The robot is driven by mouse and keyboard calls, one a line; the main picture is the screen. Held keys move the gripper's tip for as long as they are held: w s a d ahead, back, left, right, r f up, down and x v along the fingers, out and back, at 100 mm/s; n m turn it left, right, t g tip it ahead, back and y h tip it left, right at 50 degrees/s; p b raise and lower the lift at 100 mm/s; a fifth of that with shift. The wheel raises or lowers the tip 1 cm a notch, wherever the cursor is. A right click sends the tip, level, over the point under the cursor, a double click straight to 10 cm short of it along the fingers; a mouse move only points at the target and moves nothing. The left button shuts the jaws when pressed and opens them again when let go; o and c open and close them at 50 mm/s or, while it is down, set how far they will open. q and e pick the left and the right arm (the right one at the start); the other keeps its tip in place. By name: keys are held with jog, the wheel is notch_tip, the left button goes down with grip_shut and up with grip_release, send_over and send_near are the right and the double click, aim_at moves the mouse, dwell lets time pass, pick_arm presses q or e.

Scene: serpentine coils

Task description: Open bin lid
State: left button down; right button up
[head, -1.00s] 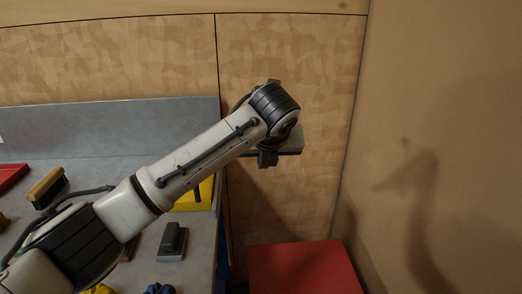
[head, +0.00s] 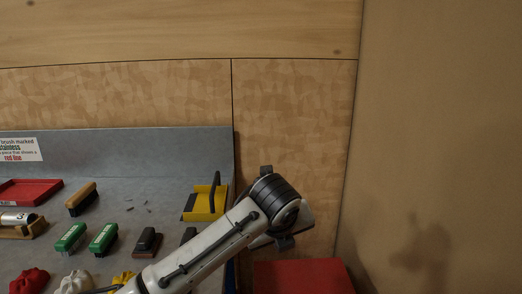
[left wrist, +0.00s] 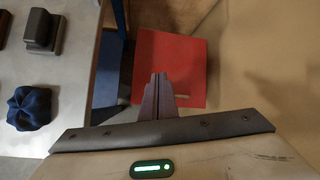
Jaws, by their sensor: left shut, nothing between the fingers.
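The bin's red lid (head: 303,277) shows at the bottom of the head view, right of the bench, cut off by the frame edge. In the left wrist view the flat red lid (left wrist: 188,62) fills the upper middle, with a small pale slot or handle near its lower right edge. My left gripper (left wrist: 158,77) is shut and empty, its fingertips overlapping the lid's lower left part in that view. The gap between fingertips and lid cannot be judged. In the head view my left wrist hangs just above and behind the lid, its fingers mostly hidden. My right gripper is not in view.
A grey bench (head: 150,200) on the left holds brushes, a red tray (head: 30,192), a yellow dustpan-like holder (head: 205,204) and several cloths. A dark blue cloth (left wrist: 29,108) lies near the bench edge. A tan wall (head: 440,120) closes off the right side.

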pick_arm(q)
jog(key=s+a+f+n+g+h, duration=0.1)
jog(key=s+a+f+n, duration=0.2)
jog(key=s+f+n, duration=0.45)
jog(key=s+a+f+n+g+h, duration=0.1)
jog(key=s+a+f+n, duration=0.3)
jog(key=s+f+n, duration=0.4)
jog(key=s+a+f+n+g+y, duration=0.1)
jog(key=s+a+f+n+y, duration=0.15)
jog(key=s+a+n, duration=0.7)
jog(key=s+a+f+n+y, duration=0.1)
jog(key=s+a+f+n, duration=0.2)
jog(key=s+a+n, duration=0.55)
jog(key=d+f+m+t+h, duration=0.1)
jog(key=d+f+t, duration=0.1)
jog(key=f, duration=0.4)
jog(key=d+f+m+t+h, duration=0.1)
jog(key=d+f+m+t, duration=0.1)
jog(key=f, duration=0.4)
jog(key=shift+w+t+h, duration=0.2)
jog(key=shift+t+h, duration=0.15)
jog(key=shift+t, duration=0.15)
